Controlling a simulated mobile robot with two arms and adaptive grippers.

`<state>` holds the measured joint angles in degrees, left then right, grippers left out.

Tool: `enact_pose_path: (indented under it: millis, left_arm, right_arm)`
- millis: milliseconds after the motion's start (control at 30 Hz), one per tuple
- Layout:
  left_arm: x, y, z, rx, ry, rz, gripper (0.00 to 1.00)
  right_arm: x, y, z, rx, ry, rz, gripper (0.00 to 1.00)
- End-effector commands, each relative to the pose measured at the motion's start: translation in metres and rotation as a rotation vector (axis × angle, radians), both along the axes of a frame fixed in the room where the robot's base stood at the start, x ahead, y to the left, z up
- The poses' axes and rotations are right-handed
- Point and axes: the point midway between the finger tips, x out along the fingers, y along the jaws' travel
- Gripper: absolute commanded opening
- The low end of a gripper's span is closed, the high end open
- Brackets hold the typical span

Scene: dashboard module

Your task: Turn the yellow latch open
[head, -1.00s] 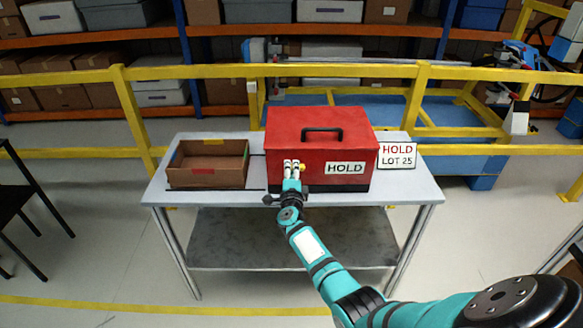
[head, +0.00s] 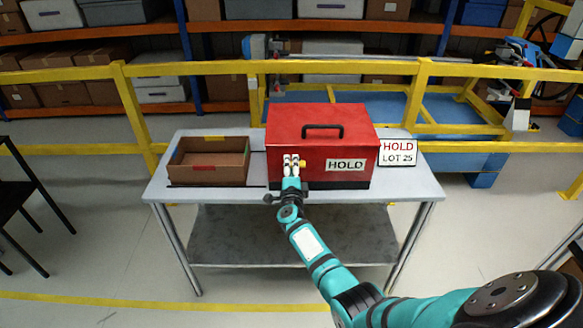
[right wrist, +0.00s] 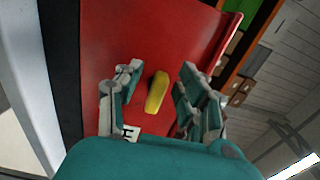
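The yellow latch (right wrist: 157,92) is on the front face of the red box (head: 300,129). In the head view only a small part of the latch (head: 302,164) shows beside my fingers. My right gripper (head: 292,160) is at the front of the box, left of its HOLD label (head: 346,166). In the right wrist view the right gripper (right wrist: 160,88) is open, with one finger on each side of the latch. Gaps show between the latch and both fingers. The latch looks slightly tilted there. My left gripper is not in view.
The box stands on a grey table (head: 420,184). An open brown cardboard tray (head: 207,175) is to its left, and a HOLD LOT 25 sign (head: 397,153) is to its right. A yellow railing (head: 200,72) runs behind the table.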

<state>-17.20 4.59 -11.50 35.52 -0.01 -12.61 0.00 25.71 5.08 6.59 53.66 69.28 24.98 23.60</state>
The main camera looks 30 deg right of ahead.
Motion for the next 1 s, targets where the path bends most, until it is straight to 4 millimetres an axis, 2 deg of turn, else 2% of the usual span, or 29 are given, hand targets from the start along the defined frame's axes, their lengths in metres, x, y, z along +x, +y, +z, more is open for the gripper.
enact_pose_path:
  millis: [200, 333, 700, 800, 1000]
  left_arm:
    - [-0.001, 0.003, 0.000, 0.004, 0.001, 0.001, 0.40]
    - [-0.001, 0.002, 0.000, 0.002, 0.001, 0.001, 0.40]
    - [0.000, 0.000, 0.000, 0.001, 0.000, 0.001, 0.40]
    - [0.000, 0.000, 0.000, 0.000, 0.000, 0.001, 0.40]
    - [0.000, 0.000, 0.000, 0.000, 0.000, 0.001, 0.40]
  right_arm:
    - [-0.001, 0.000, 0.001, 0.001, -0.002, -0.001, 0.38]
    - [-0.010, 0.007, -0.001, 0.003, -0.002, 0.000, 0.38]
    - [-0.074, 0.045, -0.001, 0.004, 0.000, -0.001, 0.38]
    - [-0.087, 0.053, 0.000, 0.002, 0.000, -0.001, 0.38]
    - [-0.101, 0.062, 0.000, 0.000, 0.000, -0.001, 0.38]
